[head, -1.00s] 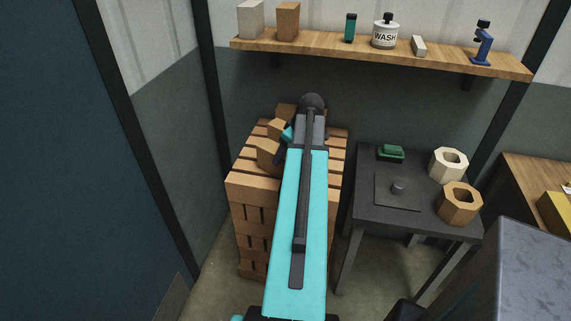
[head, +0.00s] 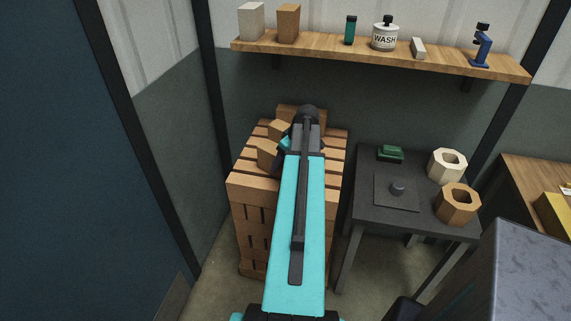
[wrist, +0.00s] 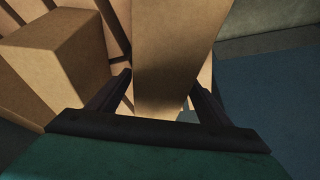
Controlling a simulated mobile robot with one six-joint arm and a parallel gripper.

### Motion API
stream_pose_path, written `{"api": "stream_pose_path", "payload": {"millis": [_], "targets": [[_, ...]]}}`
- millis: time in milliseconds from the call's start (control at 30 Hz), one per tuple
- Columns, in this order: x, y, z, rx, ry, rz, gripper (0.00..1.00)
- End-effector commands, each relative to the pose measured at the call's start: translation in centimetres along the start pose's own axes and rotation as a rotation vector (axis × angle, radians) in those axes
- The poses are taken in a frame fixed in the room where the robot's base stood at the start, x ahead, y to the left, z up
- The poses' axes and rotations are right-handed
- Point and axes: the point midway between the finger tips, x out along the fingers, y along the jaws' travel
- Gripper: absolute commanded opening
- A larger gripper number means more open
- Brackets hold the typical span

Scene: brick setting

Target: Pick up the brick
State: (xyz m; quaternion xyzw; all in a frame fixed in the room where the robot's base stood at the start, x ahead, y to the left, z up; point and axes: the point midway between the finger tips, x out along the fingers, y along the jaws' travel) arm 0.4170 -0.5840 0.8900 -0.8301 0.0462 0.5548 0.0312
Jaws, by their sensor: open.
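Several tan bricks rest on top of the stacked pallets (head: 256,182). In the head view one brick (head: 267,154) shows left of my arm, with another (head: 279,130) behind it and part of one more (head: 290,111) at the back. In the wrist view a brick (wrist: 172,50) stands between the two fingers of my gripper (wrist: 160,92). The fingers are open, one on each side of its lower end; I cannot tell whether they touch it. Another brick (wrist: 50,65) is close by on the left.
A dark table (head: 413,216) right of the pallets holds a green object (head: 390,153) and two octagonal rings, cream (head: 447,164) and orange-brown (head: 457,203). A wooden shelf (head: 450,66) with bottles and blocks spans the wall above. Walls close in at the left.

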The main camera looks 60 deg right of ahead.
Motion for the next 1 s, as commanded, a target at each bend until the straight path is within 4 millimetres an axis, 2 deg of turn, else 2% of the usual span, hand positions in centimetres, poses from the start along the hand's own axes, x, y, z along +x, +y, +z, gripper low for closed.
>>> {"api": "stream_pose_path", "payload": {"millis": [300,867,900,1000], "targets": [[2.1,0.1,0.0,0.0,0.001,0.001,0.72],[2.2,0.1,0.1,0.001,0.001,0.001,0.72],[2.2,0.1,0.1,0.001,0.0,0.001,0.7],[2.2,0.1,0.1,0.001,0.0,0.001,0.53]]}}
